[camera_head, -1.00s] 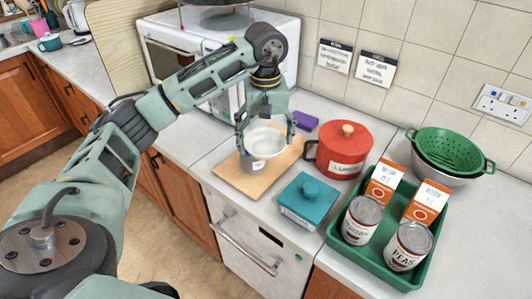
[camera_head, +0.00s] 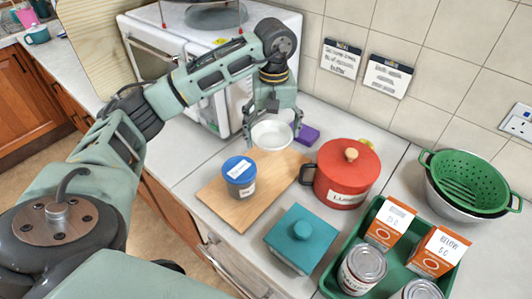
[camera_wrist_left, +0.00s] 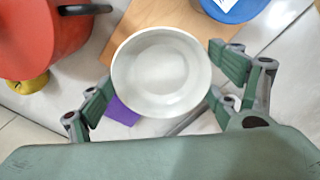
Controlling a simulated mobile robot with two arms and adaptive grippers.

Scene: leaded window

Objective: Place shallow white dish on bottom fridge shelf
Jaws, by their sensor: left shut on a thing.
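The shallow white dish (camera_head: 272,135) is in my left gripper (camera_head: 272,133), whose fingers are shut on it from two sides. It is held upright, with its open top facing up, above the counter near the back edge of the wooden board. In the left wrist view the dish (camera_wrist_left: 161,75) sits between the two fingers and looks empty. My right gripper is not in view. No fridge shelf shows.
A blue-lidded jar (camera_head: 240,180) stands on the wooden board (camera_head: 223,206). A red pot (camera_head: 345,180), a teal lidded box (camera_head: 302,240) and a green tray (camera_head: 385,283) with cans and cartons stand to the right. A white oven (camera_head: 200,75) is behind.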

